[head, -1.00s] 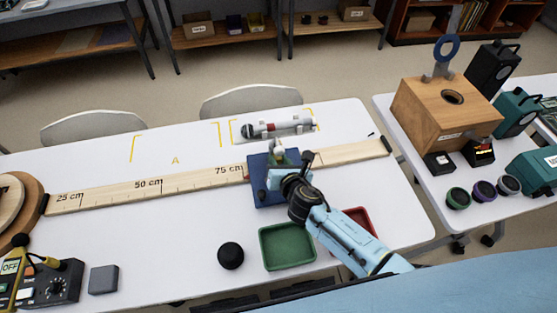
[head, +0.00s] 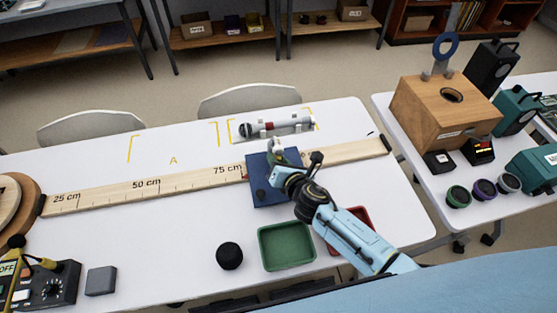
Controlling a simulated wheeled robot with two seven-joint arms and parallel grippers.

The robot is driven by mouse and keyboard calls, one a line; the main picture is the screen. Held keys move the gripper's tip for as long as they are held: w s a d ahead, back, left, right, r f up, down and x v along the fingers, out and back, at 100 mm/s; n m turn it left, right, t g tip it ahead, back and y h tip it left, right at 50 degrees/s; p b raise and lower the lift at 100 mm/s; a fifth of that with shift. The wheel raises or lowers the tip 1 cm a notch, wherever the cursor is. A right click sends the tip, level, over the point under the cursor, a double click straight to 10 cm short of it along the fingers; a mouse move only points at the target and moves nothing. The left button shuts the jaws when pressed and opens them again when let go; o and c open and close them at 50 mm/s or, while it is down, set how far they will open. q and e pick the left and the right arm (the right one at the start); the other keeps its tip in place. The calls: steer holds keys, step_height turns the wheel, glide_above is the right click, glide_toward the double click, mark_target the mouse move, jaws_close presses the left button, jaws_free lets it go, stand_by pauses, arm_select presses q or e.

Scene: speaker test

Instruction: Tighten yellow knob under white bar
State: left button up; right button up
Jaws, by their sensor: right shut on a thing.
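My right gripper (head: 275,153) is over the far part of a blue block (head: 262,188) that sits at the wooden ruler (head: 150,185). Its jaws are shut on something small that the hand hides. I cannot make out a yellow knob there, and no white bar shows clearly. A white and grey tube with a red band (head: 275,127) lies just behind the jaws, within yellow corner marks. My left gripper is not in view.
A green tray (head: 287,262) and a partly covered red tray (head: 362,215) lie near my right arm. A black round thing (head: 229,256) and a grey block (head: 101,281) stand to the left. A control box (head: 50,285) is at lower left.

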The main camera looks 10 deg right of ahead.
steer(key=o, duration=1)
steer(key=shift+s, duration=0.15)
steer(key=p+v, duration=0.2)
steer(key=v, duration=1.1)
steer(key=shift+s, duration=0.1)
